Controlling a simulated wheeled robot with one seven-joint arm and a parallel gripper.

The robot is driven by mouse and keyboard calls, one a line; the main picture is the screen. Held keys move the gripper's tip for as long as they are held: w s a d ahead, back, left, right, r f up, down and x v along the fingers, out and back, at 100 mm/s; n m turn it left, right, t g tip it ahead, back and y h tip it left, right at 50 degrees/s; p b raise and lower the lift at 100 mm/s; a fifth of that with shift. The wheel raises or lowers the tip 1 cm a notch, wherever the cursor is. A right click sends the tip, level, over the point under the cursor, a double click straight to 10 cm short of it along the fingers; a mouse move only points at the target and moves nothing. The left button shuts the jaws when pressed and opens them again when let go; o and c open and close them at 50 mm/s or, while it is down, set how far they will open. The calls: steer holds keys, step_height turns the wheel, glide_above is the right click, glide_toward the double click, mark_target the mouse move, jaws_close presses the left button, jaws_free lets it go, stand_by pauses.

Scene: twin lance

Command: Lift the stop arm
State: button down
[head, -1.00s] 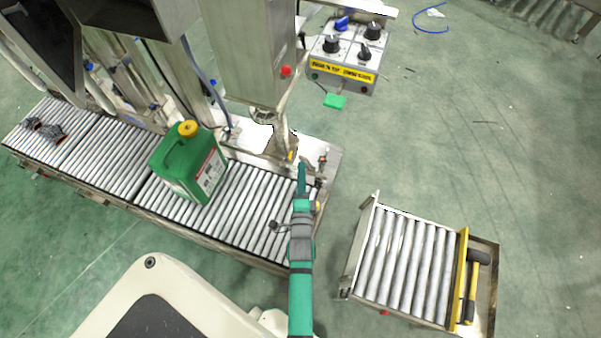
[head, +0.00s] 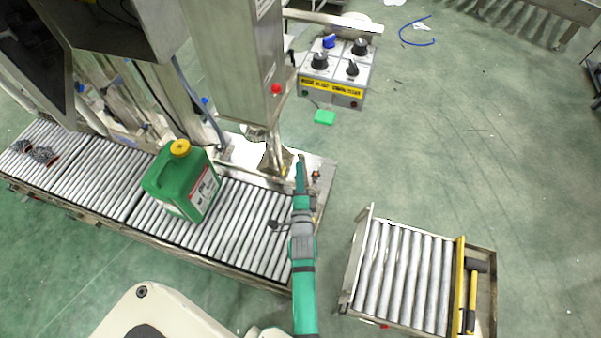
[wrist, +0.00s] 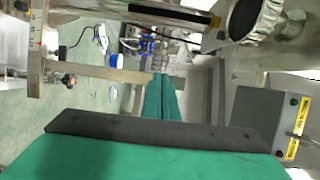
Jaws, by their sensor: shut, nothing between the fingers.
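My gripper (head: 301,160) is at the right end of the roller conveyor, over the metal end plate (head: 325,164). Its green fingers (wrist: 160,100) are together in the wrist view, with nothing between them. A flat metal bar (wrist: 112,73) runs level from a clamp knob on the left to near the fingers; it looks like the stop arm, but I cannot be sure. I cannot tell whether the fingers touch it. In the head view, a small post with an orange knob (head: 316,174) stands just right of the gripper; the bar is not clear there.
A green jug with a yellow cap (head: 182,180) stands on the conveyor rollers (head: 235,215). A steel column (head: 235,65) rises behind the gripper. A control box (head: 335,78) is beyond it. A separate roller section (head: 402,275) with a hammer stands right; open floor lies between.

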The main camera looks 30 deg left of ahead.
steer(key=shift+w+a+r, duration=0.2)
steer(key=shift+w, duration=0.6)
steer(key=shift+w+a+r, duration=0.15)
steer(key=shift+w+a, duration=0.05)
steer(key=shift+w, duration=0.65)
steer(key=shift+w+a+r, duration=0.2)
steer(key=shift+w, duration=0.8)
steer(key=shift+d, duration=0.1)
steer(key=shift+d, duration=0.1)
glide_toward(304, 161)
steer(key=shift+x, duration=0.75)
steer(key=shift+w+d, duration=0.15)
